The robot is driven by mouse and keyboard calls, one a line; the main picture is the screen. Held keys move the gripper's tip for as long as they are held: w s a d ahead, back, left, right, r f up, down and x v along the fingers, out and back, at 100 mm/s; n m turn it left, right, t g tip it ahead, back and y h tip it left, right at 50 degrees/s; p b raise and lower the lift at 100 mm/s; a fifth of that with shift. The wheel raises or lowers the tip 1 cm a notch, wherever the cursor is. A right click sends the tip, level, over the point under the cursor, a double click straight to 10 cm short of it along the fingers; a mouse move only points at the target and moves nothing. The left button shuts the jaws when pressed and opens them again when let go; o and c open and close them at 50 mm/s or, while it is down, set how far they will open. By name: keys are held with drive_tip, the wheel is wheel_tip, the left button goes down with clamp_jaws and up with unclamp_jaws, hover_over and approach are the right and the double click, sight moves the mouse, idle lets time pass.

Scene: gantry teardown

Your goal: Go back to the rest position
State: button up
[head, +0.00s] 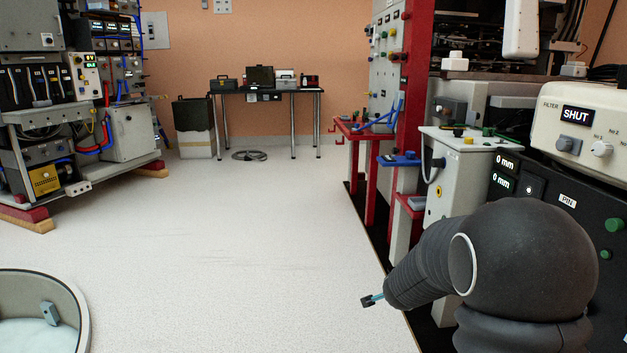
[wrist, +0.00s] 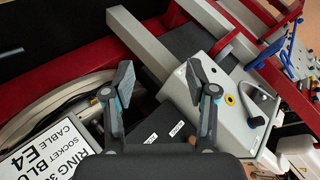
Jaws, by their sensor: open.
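My gripper (wrist: 159,82) is open in the wrist view, its two fingers spread wide with nothing between them. In the head view my dark arm reaches in at the lower right, and only a small fingertip part of my gripper (head: 372,300) shows past it, over the pale floor beside the gantry. In the wrist view the fingers stand in front of red rails (wrist: 60,72), grey beams and a light grey box (wrist: 232,108) with a yellow ring, apparently apart from them. No held object shows in either view.
The red and grey gantry (head: 418,60) with boxes and a panel reading SHUT (head: 575,115) lines the right side. An equipment rack (head: 75,100) stands left, a round tub (head: 75,300) at lower left. A sign (wrist: 50,150) reads E4. The middle floor (head: 240,230) is clear.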

drive_tip(key=s+a+r+n+g+y+p, duration=0.1)
drive_tip(key=s+a+r+n+g+y, duration=0.15)
drive_tip(key=s+a+n, duration=0.4)
drive_tip(key=s+a+r+n+g+y+p, duration=0.2)
drive_tip(key=s+a+r+n+y, duration=0.15)
drive_tip(key=s, duration=0.65)
drive_tip(key=s+d+r+n+g+h+p, duration=0.15)
drive_tip(key=s+r, duration=0.25)
drive_tip(key=s, duration=0.5)
drive_tip(key=s+a+r+n+g+p, duration=0.1)
drive_tip(key=s+r+n+p, duration=0.15)
drive_tip(key=s, duration=0.55)
drive_tip(key=s+d+r+n+t+p, duration=0.1)
drive_tip(key=s+r, duration=0.3)
drive_tip(key=r, duration=0.5)
drive_tip(key=shift+s+d+t+p, duration=0.15)
drive_tip(key=shift+s+t+p, duration=0.25)
drive_tip(key=shift+t+p, duration=0.4)
drive_tip(key=shift+h, duration=0.25)
